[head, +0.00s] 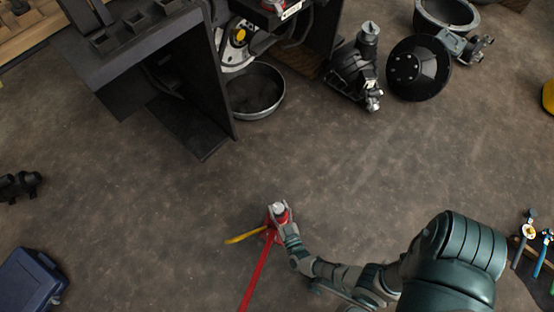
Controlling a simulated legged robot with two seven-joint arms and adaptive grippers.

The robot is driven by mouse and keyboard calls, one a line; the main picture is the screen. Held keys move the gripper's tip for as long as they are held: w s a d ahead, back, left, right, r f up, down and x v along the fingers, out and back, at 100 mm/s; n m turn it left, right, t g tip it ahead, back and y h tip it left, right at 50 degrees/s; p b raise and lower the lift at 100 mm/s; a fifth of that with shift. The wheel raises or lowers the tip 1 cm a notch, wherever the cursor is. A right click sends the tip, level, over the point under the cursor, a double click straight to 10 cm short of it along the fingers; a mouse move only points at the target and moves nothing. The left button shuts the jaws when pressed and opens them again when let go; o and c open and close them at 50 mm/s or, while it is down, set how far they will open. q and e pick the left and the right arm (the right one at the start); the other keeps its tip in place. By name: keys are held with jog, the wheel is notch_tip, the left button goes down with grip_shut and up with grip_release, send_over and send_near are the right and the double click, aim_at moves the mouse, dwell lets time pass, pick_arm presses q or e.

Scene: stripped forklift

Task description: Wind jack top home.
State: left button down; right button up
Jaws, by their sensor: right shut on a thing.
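A red jack (268,235) stands on the brown floor at the lower middle of the head view. Its pale round top (278,208) sits between the fingers of my right gripper (279,211), which is shut on it. A long red handle (256,276) runs from the jack down to the bottom edge. A yellow bar (245,237) sticks out to the left of the jack. My right arm comes in from the lower right and hides part of the jack's right side. My left gripper does not show.
The dark forklift body (165,60) stands at the upper left with a round metal pan (257,92) under it. Removed parts, including a black disc (418,67), lie at the upper right. A blue case (30,280) lies lower left, hand tools (530,240) lower right. The middle floor is clear.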

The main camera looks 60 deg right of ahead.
jog(key=m+g+h, duration=0.2)
jog(key=g, duration=0.1)
jog(key=m+g+h, duration=0.2)
jog(key=shift+w+r+m+g+h, duration=0.1)
jog(key=shift+w+m+g+h, duration=0.05)
jog(key=shift+m+g+h, duration=0.2)
jog(key=shift+r+g, duration=0.1)
jog(key=shift+g, duration=0.15)
jog(key=o, duration=1.2)
jog(key=shift+a, duration=0.1)
jog(key=shift+s+a, duration=0.2)
jog(key=shift+a, duration=0.15)
jog(key=v, duration=0.6)
jog(key=shift+s+a+f, duration=0.1)
jog(key=shift+a+f, duration=0.15)
jog(key=shift+a, duration=0.05)
